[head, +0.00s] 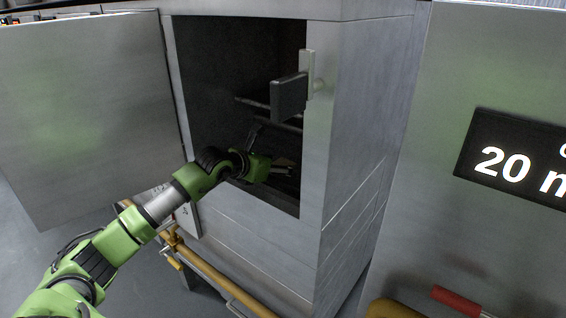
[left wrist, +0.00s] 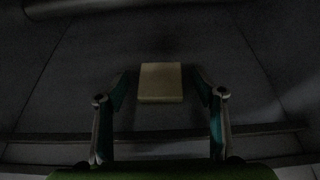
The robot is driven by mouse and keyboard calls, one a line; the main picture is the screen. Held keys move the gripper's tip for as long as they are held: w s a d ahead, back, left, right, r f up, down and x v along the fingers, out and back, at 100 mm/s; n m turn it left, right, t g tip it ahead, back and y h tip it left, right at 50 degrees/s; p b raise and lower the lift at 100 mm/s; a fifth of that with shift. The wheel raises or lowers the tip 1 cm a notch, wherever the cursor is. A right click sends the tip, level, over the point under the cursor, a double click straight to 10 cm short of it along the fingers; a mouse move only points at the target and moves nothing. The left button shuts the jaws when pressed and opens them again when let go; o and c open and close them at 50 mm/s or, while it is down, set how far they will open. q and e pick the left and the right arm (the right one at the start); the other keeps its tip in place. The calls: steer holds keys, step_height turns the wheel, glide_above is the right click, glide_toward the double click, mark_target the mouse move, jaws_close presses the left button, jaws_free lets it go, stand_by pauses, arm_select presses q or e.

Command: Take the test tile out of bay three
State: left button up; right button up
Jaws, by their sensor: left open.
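The test tile (left wrist: 160,82), a small pale beige block, lies on the dark floor inside the bay in the left wrist view. My left gripper (left wrist: 162,92) is open, with one fingertip on each side of the tile and a gap on both sides. In the head view my left gripper (head: 284,170) reaches through the open front of the metal bay (head: 255,201) into its dark lower part. The tile is hard to make out there. No bay number is readable. My right gripper is out of view.
The bay's door (head: 85,110) stands wide open at the left. A dark latch block (head: 289,98) juts out at the opening's right edge. Rails (head: 252,103) cross the dark interior. A yellow bar (head: 225,282) runs below the front. A black display (head: 515,160) reads "20 m", cut off.

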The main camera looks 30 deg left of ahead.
arm_select(q)
steer(key=shift+w+f, duration=0.1)
steer(key=shift+w, duration=0.05)
steer(key=c, duration=1.3)
steer(key=shift+o, duration=0.2)
